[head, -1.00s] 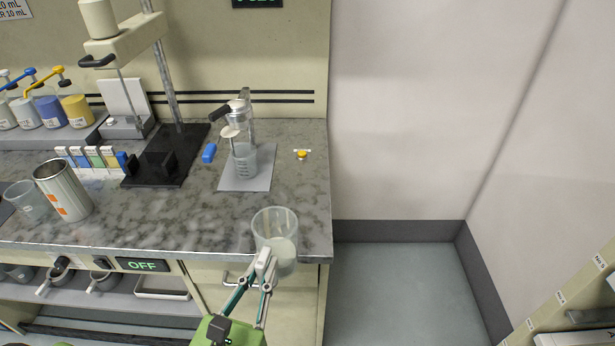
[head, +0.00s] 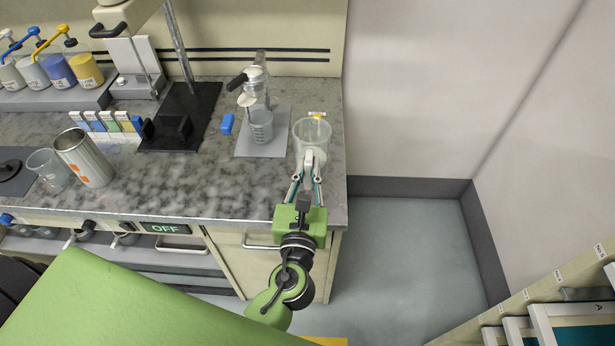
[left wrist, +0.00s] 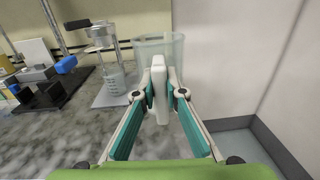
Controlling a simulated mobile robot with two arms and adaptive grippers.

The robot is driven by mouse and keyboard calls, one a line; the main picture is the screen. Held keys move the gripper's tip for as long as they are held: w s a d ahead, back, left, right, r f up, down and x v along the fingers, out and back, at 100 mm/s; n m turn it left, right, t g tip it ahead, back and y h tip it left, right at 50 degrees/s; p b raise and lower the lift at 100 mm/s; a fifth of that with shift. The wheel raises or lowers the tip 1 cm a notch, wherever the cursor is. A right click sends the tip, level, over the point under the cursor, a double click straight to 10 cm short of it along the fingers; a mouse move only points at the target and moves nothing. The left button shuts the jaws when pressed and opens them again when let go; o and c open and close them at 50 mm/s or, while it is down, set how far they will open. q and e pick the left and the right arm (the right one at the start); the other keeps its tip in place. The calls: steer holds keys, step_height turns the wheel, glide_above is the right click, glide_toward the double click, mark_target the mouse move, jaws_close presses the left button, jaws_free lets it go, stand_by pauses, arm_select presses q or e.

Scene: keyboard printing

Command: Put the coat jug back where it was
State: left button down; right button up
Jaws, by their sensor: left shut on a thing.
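My left gripper (head: 307,166) is shut on a clear jug (head: 313,131) with a pale, whitish content at its bottom. In the head view the jug is upright over the right end of the marbled counter, near its right edge; I cannot tell whether it touches the counter. In the left wrist view the jug (left wrist: 158,50) stands beyond the fingers (left wrist: 160,92), and the white handle between them hides part of it. I see no label on the jug. My right gripper is not in view.
A small dispenser with a beaker (head: 261,127) stands on a grey mat left of the jug, near a blue block (head: 227,124). A metal cup (head: 86,160) and a clear jug (head: 46,168) stand at the left. The counter (head: 205,190) is clear at the front middle.

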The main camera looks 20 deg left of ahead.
arm_select(q)
steer(key=w+f+b, duration=0.2)
steer(key=w+a+f+b, duration=0.1)
steer(key=f, duration=0.1)
steer(key=shift+w+a+f+b, duration=0.2)
steer(key=shift+w+f+b, duration=0.2)
steer(key=shift+w+a+f+b, duration=0.15)
steer(key=shift+w+f+b, duration=0.2)
steer(key=shift+w+f, duration=0.1)
steer(key=f+b, duration=0.3)
steer(key=b, duration=0.1)
steer(key=shift+w+a+f, duration=0.1)
steer(key=shift+w+f, duration=0.15)
steer(key=shift+f, duration=0.1)
steer(key=shift+r, duration=0.15)
steer(key=shift+f, duration=0.2)
steer(key=c, duration=2.1)
jaws_free()
steer(key=shift+c, duration=0.2)
